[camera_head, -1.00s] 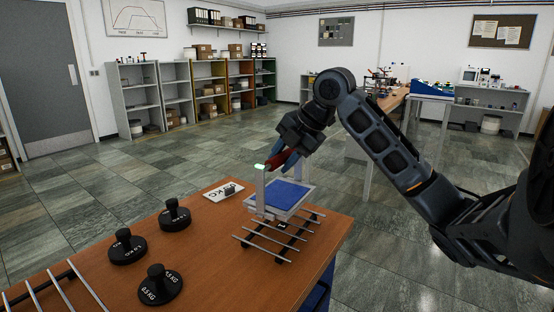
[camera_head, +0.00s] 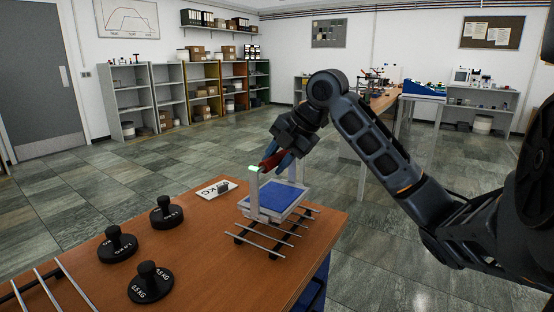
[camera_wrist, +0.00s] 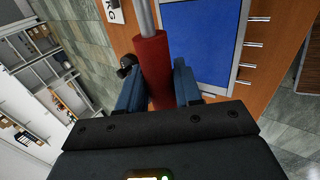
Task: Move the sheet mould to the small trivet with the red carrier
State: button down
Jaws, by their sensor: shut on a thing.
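The sheet mould is a pale tray with a blue sheet (camera_head: 272,197), hung in a frame with pale uprights and a red carrier bar (camera_head: 273,160). My gripper (camera_head: 272,161) is shut on the red bar, which also shows between the fingers in the wrist view (camera_wrist: 152,70). The blue sheet (camera_wrist: 195,42) lies to the right of the bar there. The tray is level, over a trivet of metal rods on dark rails (camera_head: 262,246) near the table's right edge. I cannot tell whether it touches the rods. My fingers hide part of the bar.
Several black weights, one marked 0.5 KG (camera_head: 151,284), stand on the wooden table (camera_head: 200,262) to the left. A second rod trivet (camera_head: 42,290) is cut off at the lower left. A white KG card (camera_head: 216,188) lies behind the weights. Open floor lies beyond the table.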

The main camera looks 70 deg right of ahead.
jog(key=shift+f+b, duration=2.1)
jog(key=shift+f, duration=0.35)
jog(key=shift+f+b, duration=0.65)
jog(key=shift+b, duration=0.05)
jog(key=shift+r, duration=0.15)
jog(key=shift+r+p, duration=1.55)
jog(key=shift+r, duration=0.65)
